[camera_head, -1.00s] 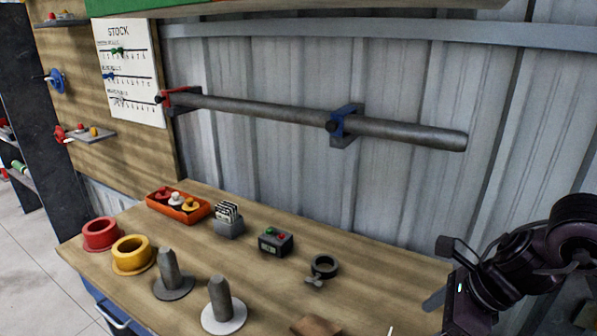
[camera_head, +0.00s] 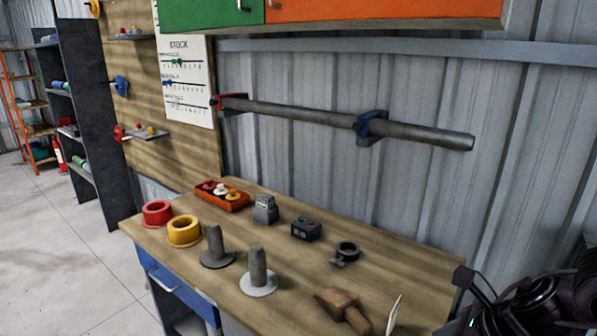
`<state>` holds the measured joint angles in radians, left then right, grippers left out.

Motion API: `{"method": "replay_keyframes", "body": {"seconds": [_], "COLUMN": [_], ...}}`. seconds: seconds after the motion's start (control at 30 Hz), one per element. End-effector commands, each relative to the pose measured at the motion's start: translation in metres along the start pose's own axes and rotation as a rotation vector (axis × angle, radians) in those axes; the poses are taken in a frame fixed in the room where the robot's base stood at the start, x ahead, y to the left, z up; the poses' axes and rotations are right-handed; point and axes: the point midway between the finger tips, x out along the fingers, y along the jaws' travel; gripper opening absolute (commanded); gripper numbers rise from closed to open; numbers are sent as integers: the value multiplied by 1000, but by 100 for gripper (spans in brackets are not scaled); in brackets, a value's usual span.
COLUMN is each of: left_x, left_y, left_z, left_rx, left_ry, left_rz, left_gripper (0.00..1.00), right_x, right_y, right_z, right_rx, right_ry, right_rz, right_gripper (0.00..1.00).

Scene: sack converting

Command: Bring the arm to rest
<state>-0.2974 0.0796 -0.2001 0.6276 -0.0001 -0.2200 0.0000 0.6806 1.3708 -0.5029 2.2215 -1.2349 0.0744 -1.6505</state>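My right arm shows at the lower right corner in the head view, dark and folded, off the right end of the wooden workbench (camera_head: 410,262). Its gripper (camera_head: 468,300) is partly in view and partly cut off by the bottom edge; I cannot tell whether its fingers are open or shut. I see nothing held in it. My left arm and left gripper are not in view.
On the bench stand a red ring (camera_head: 157,213), a yellow ring (camera_head: 184,231), two upright pegs, an orange tray (camera_head: 222,203), a button box (camera_head: 306,230), a black collar (camera_head: 347,250) and a wooden mallet (camera_head: 343,308). A grey bar (camera_head: 300,115) hangs on the wall.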

Motion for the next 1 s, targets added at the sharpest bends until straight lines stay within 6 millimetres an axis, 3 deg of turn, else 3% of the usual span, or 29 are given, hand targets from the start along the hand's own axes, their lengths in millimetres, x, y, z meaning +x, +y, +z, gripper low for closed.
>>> {"method": "replay_keyframes", "body": {"seconds": [0.2, 0.37, 0.47, 0.6, 0.67, 0.77, 0.9, 1.0], "left_x": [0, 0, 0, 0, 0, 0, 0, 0], "left_y": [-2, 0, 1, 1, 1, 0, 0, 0], "left_z": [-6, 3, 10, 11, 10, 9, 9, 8], "left_rx": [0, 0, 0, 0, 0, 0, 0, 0], "left_ry": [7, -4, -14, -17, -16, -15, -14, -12], "left_rz": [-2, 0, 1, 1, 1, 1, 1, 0], "left_gripper": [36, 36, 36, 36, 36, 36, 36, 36], "right_x": [39, 66, 80, 91, 92, 96, 102, 104], "right_y": [22, 43, 57, 64, 60, 51, 51, 60], "right_z": [31, 61, 82, 98, 90, 59, 0, -41], "right_rx": [168, 409, 659, 1254, 1572, 2095, 2686, 3023], "right_ry": [-130, -273, -386, -564, -624, -688, -714, -714], "right_rz": [5, 21, 46, 90, 98, 73, -28, -135], "right_gripper": [75, 75, 75, 75, 75, 75, 75, 75]}}
